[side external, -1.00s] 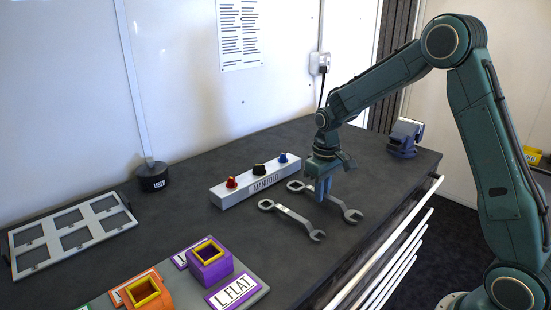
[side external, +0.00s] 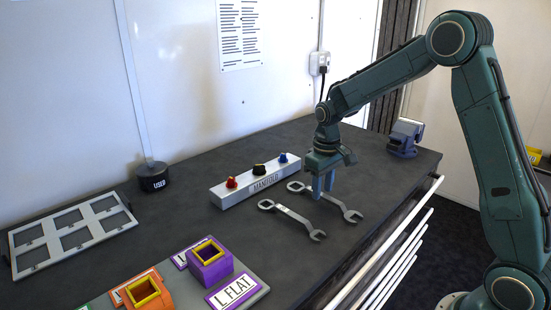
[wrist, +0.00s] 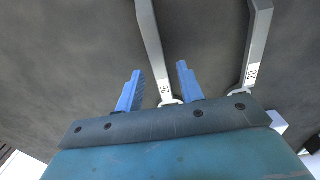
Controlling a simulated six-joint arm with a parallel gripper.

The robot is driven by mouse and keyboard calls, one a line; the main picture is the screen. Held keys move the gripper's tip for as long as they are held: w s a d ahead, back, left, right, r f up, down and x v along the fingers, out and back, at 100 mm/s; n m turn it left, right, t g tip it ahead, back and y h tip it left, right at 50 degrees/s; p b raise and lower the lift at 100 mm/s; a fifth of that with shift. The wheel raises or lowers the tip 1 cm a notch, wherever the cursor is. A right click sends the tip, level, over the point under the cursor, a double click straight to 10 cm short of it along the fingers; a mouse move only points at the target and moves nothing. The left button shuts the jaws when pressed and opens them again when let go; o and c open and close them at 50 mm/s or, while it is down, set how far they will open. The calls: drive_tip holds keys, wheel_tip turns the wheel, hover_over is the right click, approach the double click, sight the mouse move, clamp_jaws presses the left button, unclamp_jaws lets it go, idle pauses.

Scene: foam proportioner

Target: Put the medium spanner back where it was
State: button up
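Two grey open-ended spanners lie flat on the dark bench in front of the manifold. The nearer spanner (side external: 292,216) and the farther spanner (side external: 339,205) run roughly parallel; which is the medium one I cannot tell. My gripper (side external: 322,195) points down over the farther spanner, hiding part of its shaft. In the wrist view my gripper (wrist: 160,82) has its two blue fingers apart, with one spanner (wrist: 152,45) running between them and nothing clamped. The other spanner (wrist: 256,45) lies to the right there.
The white manifold block (side external: 226,199) with red, black and blue knobs stands behind the spanners. A black "USED" pot (side external: 153,181), an empty grey frame rack (side external: 40,243), orange and purple holders (side external: 212,268), and a blue vise (side external: 404,140) are around. Bench right of the spanners is clear.

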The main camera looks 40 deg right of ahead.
sight(322, 194)
wheel_tip(322, 194, up, 11)
drive_tip(key=shift+f, duration=0.2)
idle(0.3)
idle(0.4)
drive_tip(key=s+a+r+t, duration=0.2)
drive_tip(key=s+a+r, duration=0.15)
drive_tip(key=s, duration=0.35)
drive_tip(key=s+a+r+t, duration=0.1)
drive_tip(key=s+a+r, duration=0.1)
drive_tip(key=s+r, duration=0.35)
drive_tip(key=s+a+f+t, duration=0.1)
drive_tip(key=s+f, duration=0.1)
drive_tip(key=s, duration=0.5)
drive_tip(key=s+a+f+t, duration=0.1)
drive_tip(key=s+a, duration=0.1)
drive_tip(key=s, duration=0.4)
drive_tip(key=shift+s+a+f+t, duration=0.2)
drive_tip(key=shift+s+f+t, duration=0.1)
drive_tip(key=shift+s+f, duration=0.1)
